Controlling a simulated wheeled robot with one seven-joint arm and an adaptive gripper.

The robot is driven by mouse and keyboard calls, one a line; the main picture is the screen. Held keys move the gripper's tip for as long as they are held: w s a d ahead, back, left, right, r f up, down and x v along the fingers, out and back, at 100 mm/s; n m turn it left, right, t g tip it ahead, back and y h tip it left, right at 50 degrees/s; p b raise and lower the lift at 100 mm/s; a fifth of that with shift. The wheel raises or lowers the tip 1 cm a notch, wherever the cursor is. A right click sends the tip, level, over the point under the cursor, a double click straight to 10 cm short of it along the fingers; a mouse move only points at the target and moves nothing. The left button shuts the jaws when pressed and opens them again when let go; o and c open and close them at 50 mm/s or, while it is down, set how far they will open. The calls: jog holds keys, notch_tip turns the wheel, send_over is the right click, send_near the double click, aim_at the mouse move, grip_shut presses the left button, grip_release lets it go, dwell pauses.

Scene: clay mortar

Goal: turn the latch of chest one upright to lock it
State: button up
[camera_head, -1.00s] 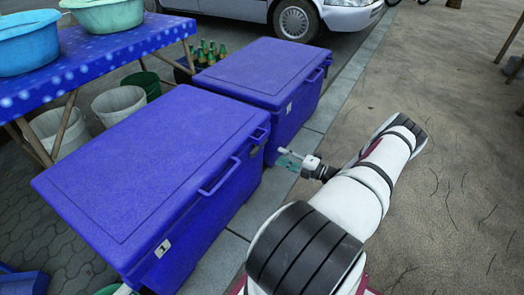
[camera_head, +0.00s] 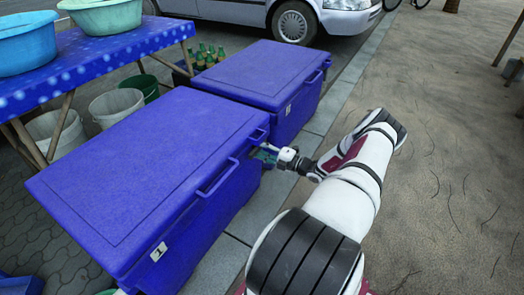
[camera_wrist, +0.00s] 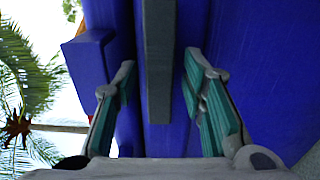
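Chest one (camera_head: 130,170) is the nearer blue chest, lid closed, with a small label "1" (camera_head: 158,251) on its front. My gripper (camera_head: 266,153) is at the far end of this front, beyond the long blue handle (camera_head: 218,178). In the wrist view my gripper (camera_wrist: 158,70) is open, with teal pads either side of a narrow grey bar (camera_wrist: 159,60) that stands against blue surface. The bar looks like the latch, and gaps show between it and both fingers. In the head view the latch is too small and covered to make out.
A second blue chest (camera_head: 255,80) stands just beyond chest one. A table with a blue cloth (camera_head: 100,62) and basins is at the left, with buckets (camera_head: 117,105) beneath. A pale car (camera_head: 270,12) is behind.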

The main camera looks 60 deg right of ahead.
grip_shut()
jog(key=shift+n, duration=0.3)
jog(key=n, duration=0.2)
jog(key=shift+n, duration=0.4)
jog(key=n, duration=0.3)
jog(key=shift+n, duration=0.4)
jog(key=n+p, duration=0.1)
jog(key=n, duration=0.9)
jog(key=shift+n, duration=0.5)
